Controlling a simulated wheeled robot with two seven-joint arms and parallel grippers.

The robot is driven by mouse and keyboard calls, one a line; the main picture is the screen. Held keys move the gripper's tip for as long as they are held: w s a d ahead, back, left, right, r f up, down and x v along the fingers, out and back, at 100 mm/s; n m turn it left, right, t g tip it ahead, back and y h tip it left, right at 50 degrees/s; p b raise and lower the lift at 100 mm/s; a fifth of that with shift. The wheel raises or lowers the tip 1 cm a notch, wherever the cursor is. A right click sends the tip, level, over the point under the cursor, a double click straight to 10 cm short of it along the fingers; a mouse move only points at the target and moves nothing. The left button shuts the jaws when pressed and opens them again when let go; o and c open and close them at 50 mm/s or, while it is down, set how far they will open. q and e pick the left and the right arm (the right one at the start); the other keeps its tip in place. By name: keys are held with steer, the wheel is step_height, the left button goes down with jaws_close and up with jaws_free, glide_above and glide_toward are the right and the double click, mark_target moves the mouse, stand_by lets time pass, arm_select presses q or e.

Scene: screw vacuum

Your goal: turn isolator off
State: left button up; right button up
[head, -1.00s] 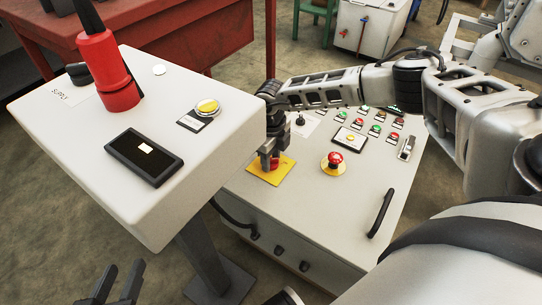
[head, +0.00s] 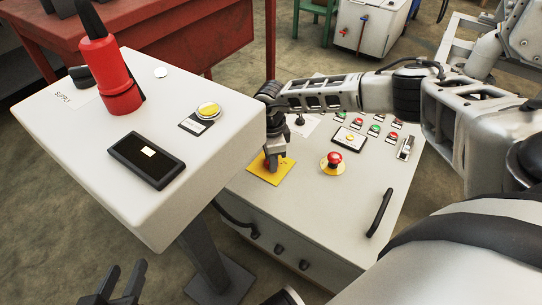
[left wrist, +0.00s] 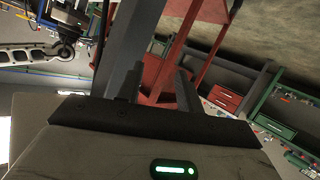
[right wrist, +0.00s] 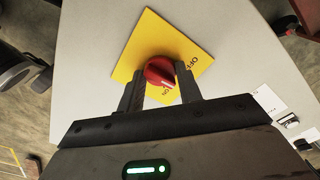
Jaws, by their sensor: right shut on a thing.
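The isolator is a red rotary knob (right wrist: 160,72) on a yellow plate (right wrist: 150,38), on top of the grey control cabinet (head: 330,215). In the head view the yellow plate (head: 262,180) shows, with the knob mostly hidden by my right gripper (head: 275,163). In the right wrist view the right gripper (right wrist: 160,90) has its fingers on both sides of the knob, shut on it. My left gripper (head: 117,285) is at the bottom left of the head view, its fingers apart and empty, away from the cabinet.
A tilted supply panel (head: 150,190) with a red plug (head: 108,75) stands left of the cabinet. On the cabinet are a red emergency button (head: 333,160), several small buttons and a black handle (head: 381,213). A red workbench (head: 190,35) stands behind.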

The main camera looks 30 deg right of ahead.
steer(key=n, duration=0.3)
steer(key=shift+n, duration=0.3)
steer(key=n+b, duration=0.1)
steer(key=n, duration=0.2)
arm_select(q)
steer(key=shift+s+d+r+t+h, duration=0.15)
steer(key=shift+r+t+h, duration=0.15)
steer(key=shift+r, duration=0.4)
arm_select(e)
steer(key=shift+n, duration=1)
steer(key=o, duration=1)
arm_select(q)
steer(key=shift+f, duration=0.1)
